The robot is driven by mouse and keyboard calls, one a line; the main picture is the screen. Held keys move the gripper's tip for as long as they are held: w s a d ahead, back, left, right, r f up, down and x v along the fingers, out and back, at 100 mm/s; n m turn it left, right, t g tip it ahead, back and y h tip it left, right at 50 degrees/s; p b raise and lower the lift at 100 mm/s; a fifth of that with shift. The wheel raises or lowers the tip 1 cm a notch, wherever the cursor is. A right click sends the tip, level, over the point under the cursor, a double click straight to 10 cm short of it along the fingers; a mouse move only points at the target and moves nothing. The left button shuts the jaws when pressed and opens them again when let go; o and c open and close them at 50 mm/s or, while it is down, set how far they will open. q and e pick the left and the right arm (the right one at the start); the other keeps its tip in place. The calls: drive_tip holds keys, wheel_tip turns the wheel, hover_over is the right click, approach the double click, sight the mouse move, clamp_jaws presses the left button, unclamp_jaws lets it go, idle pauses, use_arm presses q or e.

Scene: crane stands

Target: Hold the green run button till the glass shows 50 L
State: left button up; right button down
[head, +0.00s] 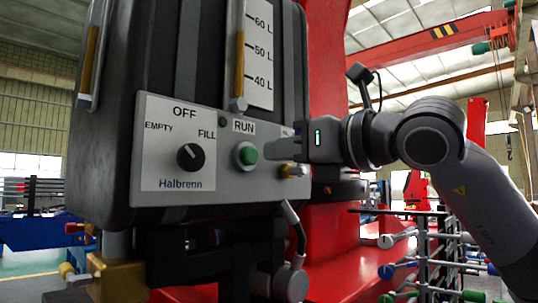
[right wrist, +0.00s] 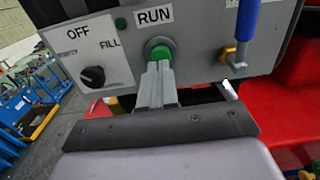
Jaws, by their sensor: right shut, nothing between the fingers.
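The green run button (head: 247,154) sits in a grey collar under the RUN label on the panel; it also shows in the right wrist view (right wrist: 161,53). My right gripper (head: 272,149) is shut and empty, its fingertips pointing at the button. In the head view a small gap shows between tips and button. In the right wrist view the tips (right wrist: 160,67) overlap the button's lower edge; contact cannot be told there. The sight glass (head: 239,60) holds an amber column whose top appears a little above the 50 L mark, seen at an angle. My left gripper is not in view.
A black selector knob (head: 190,157) with OFF, EMPTY and FILL labels is left of the button. A brass fitting (head: 292,171) is at the panel's lower right. A second glass (head: 90,55) is at the tank's left. A rack with coloured ends (head: 425,250) stands below my right arm.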

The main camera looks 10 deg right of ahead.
drive_tip(key=b+v, duration=0.2)
drive_tip(key=v, duration=0.7)
drive_tip(key=shift+s+d, duration=0.25)
idle(0.6)
drive_tip(key=shift+s+d, duration=0.35)
drive_tip(key=shift+s, duration=0.1)
drive_tip(key=shift+w, duration=0.1)
